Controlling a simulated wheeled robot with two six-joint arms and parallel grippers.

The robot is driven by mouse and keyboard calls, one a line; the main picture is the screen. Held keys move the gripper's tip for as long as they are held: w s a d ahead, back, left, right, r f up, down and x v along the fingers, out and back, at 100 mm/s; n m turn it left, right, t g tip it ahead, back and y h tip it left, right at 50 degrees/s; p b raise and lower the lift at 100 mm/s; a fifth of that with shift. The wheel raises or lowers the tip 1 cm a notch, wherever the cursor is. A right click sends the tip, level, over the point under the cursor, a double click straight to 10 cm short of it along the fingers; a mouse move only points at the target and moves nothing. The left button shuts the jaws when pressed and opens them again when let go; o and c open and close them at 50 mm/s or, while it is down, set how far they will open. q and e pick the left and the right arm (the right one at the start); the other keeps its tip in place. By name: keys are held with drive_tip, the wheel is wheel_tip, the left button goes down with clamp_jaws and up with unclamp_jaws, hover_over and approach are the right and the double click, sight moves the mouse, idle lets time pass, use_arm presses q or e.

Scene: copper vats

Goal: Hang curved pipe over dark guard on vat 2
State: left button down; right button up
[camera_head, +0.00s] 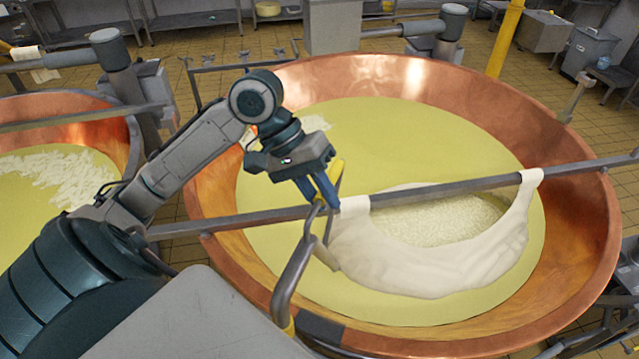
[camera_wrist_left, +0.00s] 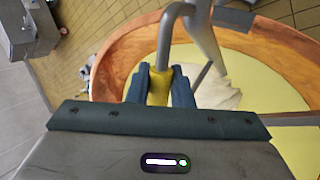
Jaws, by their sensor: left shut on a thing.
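The curved pipe (camera_head: 289,280) is a grey metal tube with a yellow grip (camera_wrist_left: 159,88). My left gripper (camera_head: 322,192) is shut on this yellow part, with its blue fingers on both sides, also in the left wrist view (camera_wrist_left: 160,86). The pipe hangs down in front of the crossbar toward the near rim of the large copper vat (camera_head: 560,300). The dark guard (camera_head: 320,327) sits on that near rim, just right of the pipe's lower end; it also shows in the left wrist view (camera_wrist_left: 232,19). I cannot tell whether pipe and guard touch. My right gripper is out of view.
A metal crossbar (camera_head: 440,192) spans the vat, with white cloth (camera_head: 420,265) slung from it around pale curd. Yellowish liquid (camera_head: 390,130) fills the vat. Another copper vat (camera_head: 70,105) stands at the left. A grey flat surface (camera_head: 200,320) lies at the near side.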

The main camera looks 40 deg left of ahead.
use_arm(q)
drive_tip(key=f, duration=0.1)
drive_tip(key=w+f, duration=0.1)
drive_tip(key=f, duration=0.1)
drive_tip(key=shift+f, duration=0.2)
drive_tip(key=f+b, duration=0.3)
drive_tip(key=w+f+b, duration=0.1)
drive_tip(key=f+b, duration=0.1)
drive_tip(key=shift+w+a, duration=0.1)
drive_tip(key=shift+a, duration=0.15)
drive_tip(key=f+b, duration=0.3)
drive_tip(key=b, duration=0.1)
drive_tip(key=w+f+b, duration=0.1)
drive_tip(key=f+b, duration=0.2)
drive_tip(key=b, duration=0.1)
drive_tip(key=w+f+b, duration=0.1)
drive_tip(key=f+b, duration=0.3)
drive_tip(key=shift+w+a+b, duration=0.25)
drive_tip(key=shift+a+b, duration=0.05)
drive_tip(key=shift+a, duration=0.05)
drive_tip(key=shift+w+f+b, duration=0.2)
drive_tip(key=shift+f+b, duration=0.4)
drive_tip(key=shift+b, duration=0.2)
